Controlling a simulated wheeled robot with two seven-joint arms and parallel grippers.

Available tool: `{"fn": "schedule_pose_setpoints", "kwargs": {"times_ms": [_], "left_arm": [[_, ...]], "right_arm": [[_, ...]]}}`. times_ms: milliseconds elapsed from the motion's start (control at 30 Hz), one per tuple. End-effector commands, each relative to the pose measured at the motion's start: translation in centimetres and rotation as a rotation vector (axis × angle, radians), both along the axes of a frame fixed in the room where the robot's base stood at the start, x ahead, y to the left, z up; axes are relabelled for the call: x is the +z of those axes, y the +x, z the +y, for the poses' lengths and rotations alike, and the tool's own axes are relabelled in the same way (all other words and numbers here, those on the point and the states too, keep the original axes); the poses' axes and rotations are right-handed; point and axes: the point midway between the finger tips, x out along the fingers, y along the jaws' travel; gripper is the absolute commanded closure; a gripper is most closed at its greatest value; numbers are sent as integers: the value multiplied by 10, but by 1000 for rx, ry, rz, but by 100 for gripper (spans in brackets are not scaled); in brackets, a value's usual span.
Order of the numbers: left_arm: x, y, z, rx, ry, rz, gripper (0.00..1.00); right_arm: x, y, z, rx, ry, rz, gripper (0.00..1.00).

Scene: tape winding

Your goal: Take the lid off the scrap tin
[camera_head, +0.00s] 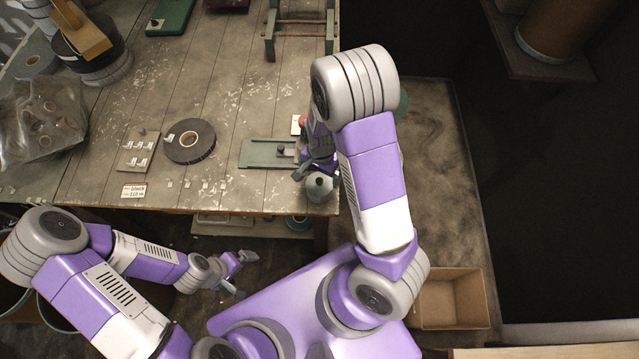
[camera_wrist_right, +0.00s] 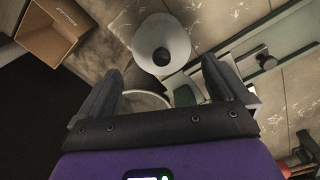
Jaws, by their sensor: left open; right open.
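A small light grey round tin (camera_head: 319,189) with a knob on top stands at the front right corner of the table. In the right wrist view it shows as a pale round shape (camera_wrist_right: 160,36) with a dark round knob, just beyond the fingertips. My right gripper (camera_head: 312,168) is open at the tin's far side in the head view. In the wrist view its fingers (camera_wrist_right: 158,84) are spread with nothing held between them. I cannot tell whether a finger touches the tin. My left gripper (camera_head: 238,273) is open and empty, low in front of the table.
A green plate fixture (camera_head: 262,153) lies left of the tin. A dark tape roll (camera_head: 190,141) and a small board (camera_head: 139,151) lie further left. A cardboard box (camera_head: 452,298) stands at lower right. A rounded rim (camera_wrist_right: 146,97) shows between my right fingers; I cannot tell what it belongs to.

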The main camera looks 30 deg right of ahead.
Motion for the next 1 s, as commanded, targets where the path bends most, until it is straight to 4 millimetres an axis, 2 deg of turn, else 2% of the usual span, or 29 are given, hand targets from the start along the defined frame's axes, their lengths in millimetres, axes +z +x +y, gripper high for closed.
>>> {"fn": "schedule_pose_setpoints", "kwargs": {"times_ms": [300,633,900,1000], "left_arm": [[-11,0,0,0,0,0,0],[-11,0,0,0,0,0,0],[-11,0,0,0,0,0,0],[-11,0,0,0,0,0,0]], "right_arm": [[-47,0,2,1,0,2,0],[-52,1,3,3,1,-1,0],[-52,1,3,3,1,-1,40],[-52,1,3,3,1,-1,40]]}}
